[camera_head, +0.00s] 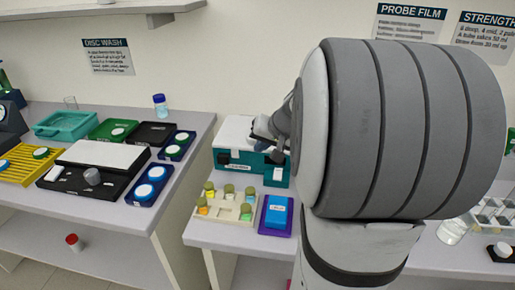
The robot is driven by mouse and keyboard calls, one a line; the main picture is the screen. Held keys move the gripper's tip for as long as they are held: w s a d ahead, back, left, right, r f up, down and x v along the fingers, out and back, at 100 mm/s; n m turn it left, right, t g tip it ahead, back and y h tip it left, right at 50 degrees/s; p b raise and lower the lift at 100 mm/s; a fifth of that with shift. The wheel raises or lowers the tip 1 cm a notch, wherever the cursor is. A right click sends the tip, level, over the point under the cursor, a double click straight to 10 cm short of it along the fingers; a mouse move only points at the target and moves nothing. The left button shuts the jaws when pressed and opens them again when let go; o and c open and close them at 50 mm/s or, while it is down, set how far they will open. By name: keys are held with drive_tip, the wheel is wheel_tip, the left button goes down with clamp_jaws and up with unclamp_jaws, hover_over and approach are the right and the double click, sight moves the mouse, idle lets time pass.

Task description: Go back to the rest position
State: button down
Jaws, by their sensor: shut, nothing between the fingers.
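My gripper (262,137) shows as a small dark shape left of my large grey arm links. It is over the teal and white box-shaped device (240,157) on the right bench. The gripper is shut and I see nothing held in it. My arm fills the middle right of the view and hides part of the device and much of the right bench. I cannot tell whether the fingertips touch the device.
A cream rack (222,221) with several capped vials and a blue box on a purple tray (276,215) stand before the device. The left bench (193,125) holds trays and discs. A gap separates the benches. Glassware (452,232) stands at the right. A red-capped vial (73,242) is on the lower shelf.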

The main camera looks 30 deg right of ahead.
idle(0.5)
drive_tip(key=s+a+f+n+g+h, duration=0.1)
drive_tip(key=s+a+f+n+g, duration=0.1)
drive_tip(key=s+a, duration=0.6)
drive_tip(key=s+a+f+n+g, duration=0.2)
drive_tip(key=s+a+n, duration=0.2)
drive_tip(key=s+a, duration=0.4)
drive_tip(key=shift+s+g+h, duration=0.3)
drive_tip(key=shift+s+h, duration=0.1)
drive_tip(key=shift+s, duration=0.6)
